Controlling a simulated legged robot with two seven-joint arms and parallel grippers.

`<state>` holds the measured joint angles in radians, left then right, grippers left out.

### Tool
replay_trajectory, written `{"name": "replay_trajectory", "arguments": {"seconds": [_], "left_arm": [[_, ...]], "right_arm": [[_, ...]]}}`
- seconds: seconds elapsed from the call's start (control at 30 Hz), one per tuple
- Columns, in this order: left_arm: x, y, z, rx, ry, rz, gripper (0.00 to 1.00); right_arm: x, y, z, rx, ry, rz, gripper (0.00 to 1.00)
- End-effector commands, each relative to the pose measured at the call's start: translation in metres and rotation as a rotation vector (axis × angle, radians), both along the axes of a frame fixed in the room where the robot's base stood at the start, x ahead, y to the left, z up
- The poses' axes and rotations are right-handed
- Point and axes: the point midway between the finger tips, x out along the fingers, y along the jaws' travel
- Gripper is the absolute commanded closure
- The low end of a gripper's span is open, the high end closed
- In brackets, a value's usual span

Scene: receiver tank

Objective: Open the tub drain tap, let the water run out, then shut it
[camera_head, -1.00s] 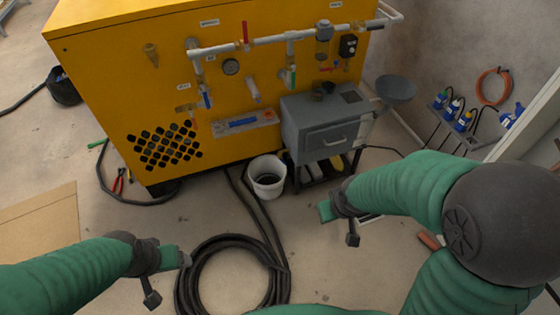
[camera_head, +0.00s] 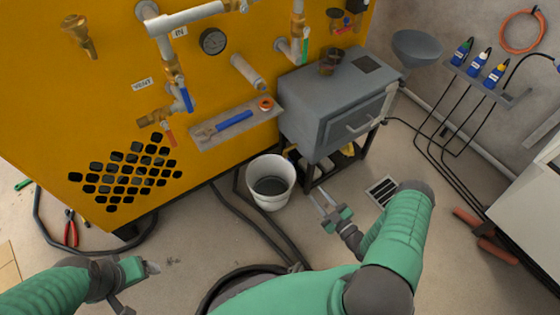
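A grey box-like tub (camera_head: 322,130) with a front handle stands on a dark frame beside the yellow cabinet. A white bucket (camera_head: 270,183) with a dark inside stands on the floor left of the frame. My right gripper (camera_head: 322,200) is open and empty, with two fingers apart, over the floor just right of the bucket. My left gripper (camera_head: 152,267) is low at the left, touching nothing visible; its fingers are too unclear to judge.
The yellow cabinet (camera_head: 110,100) carries valves with a blue handle (camera_head: 186,99) and a red handle (camera_head: 170,136), a gauge (camera_head: 213,41) and a tool shelf (camera_head: 208,141). Dark hoses (camera_head: 255,222) run along the floor. A floor grate (camera_head: 381,190) lies right of my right gripper.

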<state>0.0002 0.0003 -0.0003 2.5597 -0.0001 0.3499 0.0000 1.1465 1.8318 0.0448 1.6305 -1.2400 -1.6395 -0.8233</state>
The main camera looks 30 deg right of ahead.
Motion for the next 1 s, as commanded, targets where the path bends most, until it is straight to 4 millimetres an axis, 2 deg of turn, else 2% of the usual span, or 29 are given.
{"name": "replay_trajectory", "arguments": {"seconds": [0.17,0.5,0.7,0.83,1.0], "left_arm": [[0.0,0.0,-0.012,0.0,0.0,-0.001,0.23],[0.0,-0.001,-0.051,0.0,0.0,-0.001,0.23],[-0.001,-0.001,-0.068,0.0,0.0,0.0,0.23],[-0.001,-0.001,-0.071,0.0,0.0,-0.001,0.23],[0.0,-0.001,-0.07,0.0,0.0,0.0,0.23]], "right_arm": [[0.025,0.002,-0.002,-0.001,-0.004,0.001,0.69],[0.114,0.01,-0.005,-0.002,-0.001,0.003,0.69],[0.154,0.012,-0.004,0.0,0.002,0.001,0.69],[0.165,0.013,-0.002,0.001,0.003,0.001,0.69],[0.168,0.014,0.0,0.001,0.004,0.001,0.69]]}}
